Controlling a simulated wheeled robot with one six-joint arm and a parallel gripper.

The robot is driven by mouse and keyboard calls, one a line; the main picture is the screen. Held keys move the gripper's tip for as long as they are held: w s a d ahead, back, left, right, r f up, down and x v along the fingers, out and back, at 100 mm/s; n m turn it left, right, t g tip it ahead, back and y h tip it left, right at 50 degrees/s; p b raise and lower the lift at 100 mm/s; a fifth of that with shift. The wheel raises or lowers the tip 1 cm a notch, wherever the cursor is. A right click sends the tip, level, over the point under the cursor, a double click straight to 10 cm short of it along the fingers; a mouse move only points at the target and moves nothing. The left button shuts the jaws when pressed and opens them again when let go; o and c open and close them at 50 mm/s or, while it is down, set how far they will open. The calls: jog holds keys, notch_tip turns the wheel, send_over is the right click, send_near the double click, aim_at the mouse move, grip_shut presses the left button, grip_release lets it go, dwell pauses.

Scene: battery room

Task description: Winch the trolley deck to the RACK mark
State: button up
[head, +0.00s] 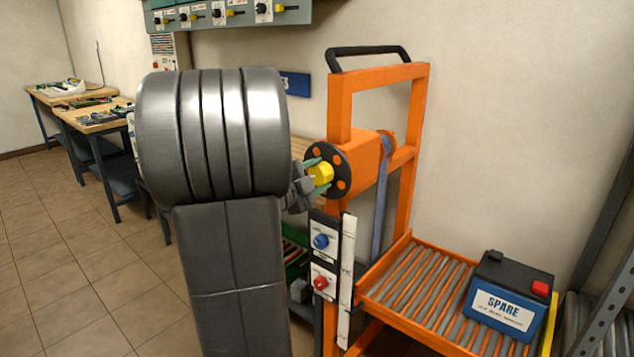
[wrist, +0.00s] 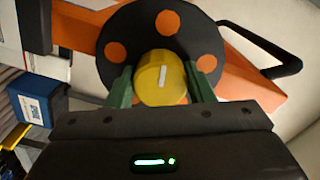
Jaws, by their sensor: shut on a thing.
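The orange trolley (head: 338,110) has a winch with a black disc (head: 341,160) bearing orange spots. A yellow knob (head: 322,172) sits at the disc's centre, and it also shows in the wrist view (wrist: 160,78) with a white line on its face. My gripper (head: 312,174) is shut on the yellow knob, one green finger on each side. The roller deck (head: 415,290) carries a black battery (head: 508,292) labelled SPARE. A white scale strip (head: 346,280) stands upright by the deck's left edge; its marks are too small to read, and I cannot make out the RACK mark.
Blue and red knobs (head: 321,241) on white plates sit on a black panel below the winch. A metal rack post (head: 605,310) stands at the right. Workbenches (head: 95,122) stand at the left, with open tiled floor (head: 60,240) in front.

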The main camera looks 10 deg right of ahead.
dwell(0.4)
jog(key=o, duration=1)
jog(key=v, duration=1.3)
jog(key=shift+s+a, duration=0.25)
jog(key=shift+a, duration=0.05)
